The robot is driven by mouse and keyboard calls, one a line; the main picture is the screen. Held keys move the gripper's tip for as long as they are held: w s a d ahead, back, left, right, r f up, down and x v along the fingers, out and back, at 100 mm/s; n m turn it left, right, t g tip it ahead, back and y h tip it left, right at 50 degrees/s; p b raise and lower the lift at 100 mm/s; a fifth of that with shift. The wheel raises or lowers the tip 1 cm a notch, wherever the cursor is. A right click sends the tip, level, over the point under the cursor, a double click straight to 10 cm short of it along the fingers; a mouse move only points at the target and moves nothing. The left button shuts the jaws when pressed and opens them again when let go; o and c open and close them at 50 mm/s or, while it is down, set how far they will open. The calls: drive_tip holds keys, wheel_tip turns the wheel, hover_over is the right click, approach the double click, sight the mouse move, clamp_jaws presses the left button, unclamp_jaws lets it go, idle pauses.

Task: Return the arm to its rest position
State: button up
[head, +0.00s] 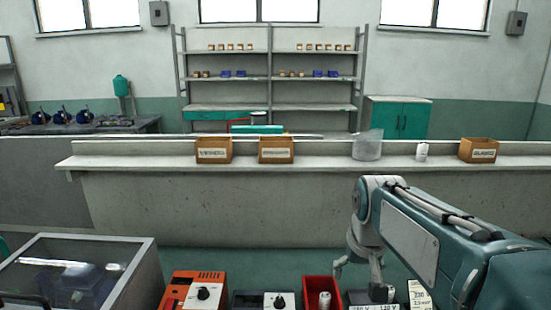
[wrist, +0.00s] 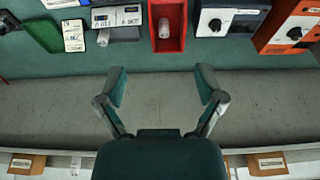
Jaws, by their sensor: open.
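My arm (head: 415,235) reaches in from the lower right of the head view, bent at a grey joint with the wrist hanging down. My gripper (head: 362,280) hangs above the front workbench items, partly hidden behind the arm. In the wrist view my gripper (wrist: 161,84) shows two green-padded fingers spread wide apart. Nothing is between the fingers, only the grey ledge below. The gripper touches nothing that I can see.
Near the gripper are a red bin (head: 318,290) holding a white cylinder, an orange device (head: 190,290) and a clear-lidded case (head: 80,275). A long grey counter (head: 230,200) behind carries cardboard boxes (head: 276,149), a clear bag (head: 367,145) and a white bottle (head: 422,152).

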drive_tip(key=s+f+t, duration=0.1)
drive_tip(key=s+f, duration=0.1)
drive_tip(key=s, duration=0.7)
drive_tip(key=s+f+t, duration=0.1)
drive_tip(key=s+f, duration=0.1)
drive_tip(key=s, duration=0.7)
drive_tip(key=shift+t, duration=0.3)
drive_tip(key=shift+w+r, duration=0.1)
idle(1.4)
